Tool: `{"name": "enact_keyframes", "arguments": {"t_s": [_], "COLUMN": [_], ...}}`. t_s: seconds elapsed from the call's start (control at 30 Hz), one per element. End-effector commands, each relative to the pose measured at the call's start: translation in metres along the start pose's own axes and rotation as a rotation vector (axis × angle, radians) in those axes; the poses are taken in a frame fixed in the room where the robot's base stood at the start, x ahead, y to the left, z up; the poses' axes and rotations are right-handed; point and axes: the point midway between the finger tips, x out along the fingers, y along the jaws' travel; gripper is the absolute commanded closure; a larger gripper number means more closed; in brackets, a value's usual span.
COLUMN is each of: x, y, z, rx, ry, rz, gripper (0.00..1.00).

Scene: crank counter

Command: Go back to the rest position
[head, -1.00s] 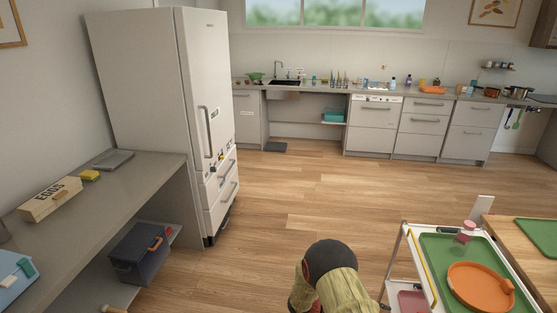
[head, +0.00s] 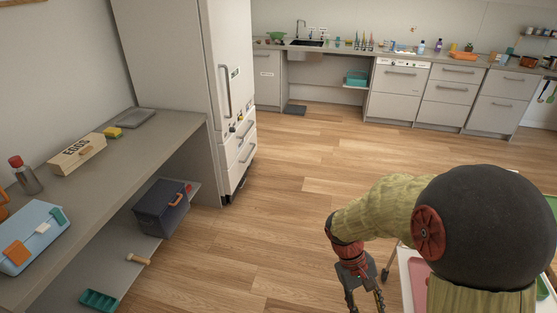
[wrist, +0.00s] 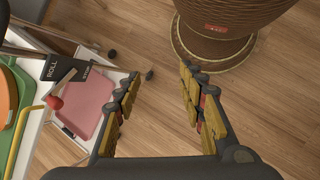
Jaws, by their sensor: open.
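My gripper (head: 366,300) hangs low over the wooden floor in the head view, fingers pointing down, cut off by the bottom edge. In the wrist view my gripper (wrist: 160,95) is open, with its two yellow-padded fingers spread apart and nothing but floor between them. My arm is bent in the right part of the head view, its dark round joint hiding most of the white cart there.
The white cart (head: 405,290) stands close right of my gripper; its pink tray (wrist: 90,105) shows in the wrist view. A grey counter (head: 100,190) with an egg box (head: 77,155) runs along the left. The floor (head: 290,165) ahead is clear up to the fridge (head: 180,80).

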Motion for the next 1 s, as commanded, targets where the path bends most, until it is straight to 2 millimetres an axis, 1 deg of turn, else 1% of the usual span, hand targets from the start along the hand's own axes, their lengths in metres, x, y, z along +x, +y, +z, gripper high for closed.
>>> {"name": "enact_keyframes", "arguments": {"t_s": [0.03, 0.2, 0.4, 0.57, 0.67, 0.8, 0.9, 1.0], "x": [-0.014, -0.052, -0.094, -0.123, -0.139, -0.161, -0.175, -0.188], "y": [-0.003, -0.016, -0.027, -0.033, -0.034, -0.030, -0.025, -0.021], "z": [0.008, 0.032, 0.062, 0.089, 0.108, 0.133, 0.147, 0.156], "rx": [0.021, 0.086, 0.166, 0.227, 0.261, 0.295, 0.312, 0.325], "ry": [0.052, 0.219, 0.414, 0.562, 0.648, 0.762, 0.833, 0.883], "rz": [-0.026, -0.110, -0.188, -0.234, -0.253, -0.252, -0.242, -0.234], "gripper": [0.60, 0.60, 0.60, 0.60, 0.60, 0.60, 0.60, 0.60]}}
